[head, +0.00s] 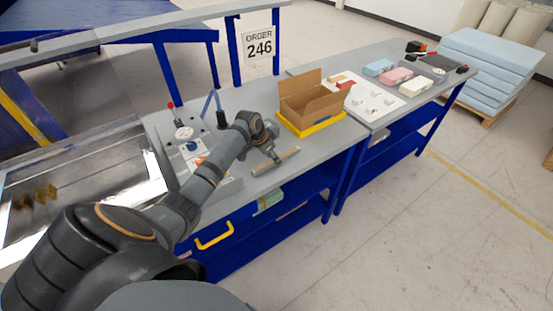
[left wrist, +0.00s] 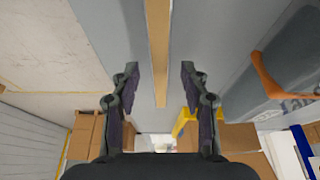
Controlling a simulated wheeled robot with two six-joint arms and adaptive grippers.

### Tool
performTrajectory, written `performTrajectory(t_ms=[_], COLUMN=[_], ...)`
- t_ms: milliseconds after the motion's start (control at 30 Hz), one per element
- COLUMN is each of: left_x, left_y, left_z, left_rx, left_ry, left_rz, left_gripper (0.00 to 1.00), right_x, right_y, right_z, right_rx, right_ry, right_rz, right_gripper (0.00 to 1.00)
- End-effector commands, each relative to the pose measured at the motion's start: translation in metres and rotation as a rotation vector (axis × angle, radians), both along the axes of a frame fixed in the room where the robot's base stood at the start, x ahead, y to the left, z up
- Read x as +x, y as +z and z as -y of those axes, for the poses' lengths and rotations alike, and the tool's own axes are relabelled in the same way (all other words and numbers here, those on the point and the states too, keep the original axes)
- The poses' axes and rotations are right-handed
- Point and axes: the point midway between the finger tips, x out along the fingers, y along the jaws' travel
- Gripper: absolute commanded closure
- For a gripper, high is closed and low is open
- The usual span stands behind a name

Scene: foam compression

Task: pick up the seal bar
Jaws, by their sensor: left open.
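The seal bar is a thin tan strip (head: 289,155) on the grey bench top, near its front edge in the head view. In the left wrist view the tan strip (left wrist: 157,45) runs down from the top edge and ends between the fingers. My left gripper (head: 268,152) is over the bar in the head view. In the left wrist view my left gripper (left wrist: 160,78) is open, one finger on each side of the strip, with a gap on both sides. My right gripper is in neither view.
An open cardboard box (head: 312,100) stands in a yellow-edged tray (head: 315,129) behind the bar. A panel with a red-knobbed lever (head: 183,132) is to the left. Pink, blue and cream foam blocks (head: 396,76) lie on the far right bench.

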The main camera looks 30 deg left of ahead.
Motion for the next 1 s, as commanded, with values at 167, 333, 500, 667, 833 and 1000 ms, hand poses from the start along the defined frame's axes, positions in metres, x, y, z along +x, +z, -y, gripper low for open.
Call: performTrajectory(t_ms=[167, 333, 500, 667, 833, 1000], left_x=[0.0026, 0.0024, 0.0023, 0.0023, 0.0025, 0.0026], left_y=[-0.0088, -0.0087, -0.0086, -0.0085, -0.0082, -0.0076], left_z=[0.0012, 0.0011, 0.0011, 0.0012, 0.0012, 0.0011], left_rx=[0.002, 0.002, 0.002, 0.002, 0.002, 0.002], left_ry=[-0.001, -0.001, -0.001, -0.001, -0.001, -0.001], left_rz=[0.000, 0.000, 0.000, 0.000, 0.000, 0.000], left_gripper=[0.55, 0.60, 0.83, 1.00, 1.00, 1.00], right_x=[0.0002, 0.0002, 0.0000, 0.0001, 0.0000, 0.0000], right_y=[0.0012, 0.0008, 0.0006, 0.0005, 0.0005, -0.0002], right_z=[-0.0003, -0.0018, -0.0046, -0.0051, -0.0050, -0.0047], right_rx=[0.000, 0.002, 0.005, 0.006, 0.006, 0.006], right_ry=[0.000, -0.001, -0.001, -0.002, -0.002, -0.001], right_rz=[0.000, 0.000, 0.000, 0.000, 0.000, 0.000], right_gripper=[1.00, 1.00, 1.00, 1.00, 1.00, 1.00])
